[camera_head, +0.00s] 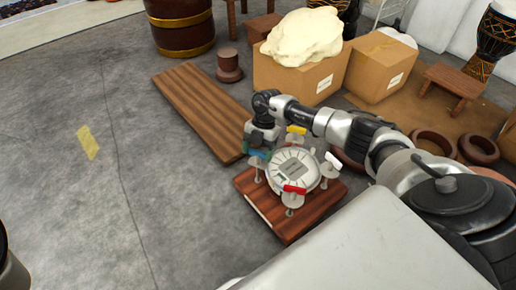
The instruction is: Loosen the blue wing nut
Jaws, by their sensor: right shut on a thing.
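A round pale drum head (293,172) with markings sits on a square wooden board (270,213), with wing nuts on posts around its rim. The blue wing nut (257,153) is at the left of the rim, mostly hidden under my gripper. My right gripper (260,146) reaches in from the right and points down onto it, its jaws shut on the blue wing nut. My left gripper is out of view.
A wooden plank (203,110) lies left of the board, with a small brown turned piece (229,65) behind it. Cardboard boxes (297,82), brown rings (478,150) and a low stool (452,82) are at the back and right. The grey floor at left is open.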

